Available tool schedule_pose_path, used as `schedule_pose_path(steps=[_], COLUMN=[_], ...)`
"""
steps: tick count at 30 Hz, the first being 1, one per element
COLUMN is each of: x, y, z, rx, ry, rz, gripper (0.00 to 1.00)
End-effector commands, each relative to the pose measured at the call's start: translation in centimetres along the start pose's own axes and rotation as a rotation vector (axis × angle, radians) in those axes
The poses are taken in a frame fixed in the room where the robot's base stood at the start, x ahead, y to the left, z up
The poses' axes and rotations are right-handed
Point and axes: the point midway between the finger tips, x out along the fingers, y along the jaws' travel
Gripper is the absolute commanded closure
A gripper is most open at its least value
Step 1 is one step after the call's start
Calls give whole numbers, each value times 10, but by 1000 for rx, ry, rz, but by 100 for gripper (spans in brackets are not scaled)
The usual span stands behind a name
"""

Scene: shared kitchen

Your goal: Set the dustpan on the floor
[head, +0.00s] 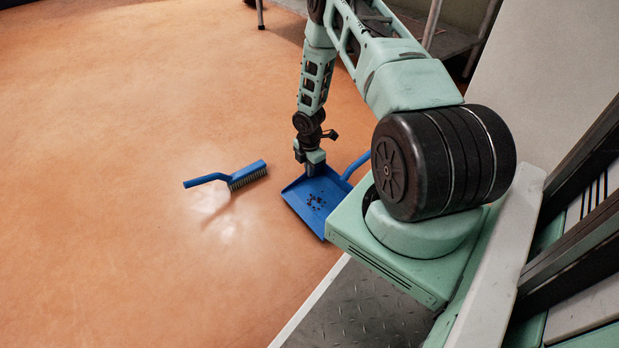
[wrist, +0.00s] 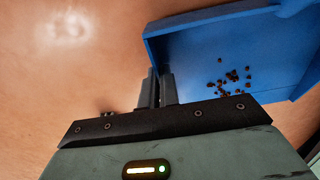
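The blue dustpan (head: 318,221) is below my gripper (head: 312,172) in the head view, with small dark crumbs in its tray. Its handle (head: 355,165) points up and right, partly hidden behind my arm. In the wrist view the dustpan (wrist: 200,50) fills the upper right. My gripper (wrist: 159,88) has its two fingers close together, one on each side of the pan's side wall, and looks shut on it. The pan looks about level. I cannot tell whether its underside touches the floor.
A blue brush (head: 248,175) with pale bristles is on the orange floor (head: 110,150), left of the dustpan and apart from it. The floor to the left is clear. A metal-legged table (head: 445,42) stands at the back right, beside a pale wall panel (head: 545,70).

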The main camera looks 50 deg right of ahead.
Motion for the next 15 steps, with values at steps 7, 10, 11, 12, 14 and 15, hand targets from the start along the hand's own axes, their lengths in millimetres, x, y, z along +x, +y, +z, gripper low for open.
schedule_pose_path(steps=[7, 10, 11, 12, 14, 15], x=[19, 18, 18, 19, 21, 22], y=[0, 0, 0, 0, 0, 0], z=[0, 0, 0, 0, 0, 0], rx=[0, 0, 0, 0, 0, 0], ry=[0, 0, 0, 0, 0, 0], rz=[0, 0, 0, -1, -1, -1], gripper=[100, 100, 100, 100, 100, 100])
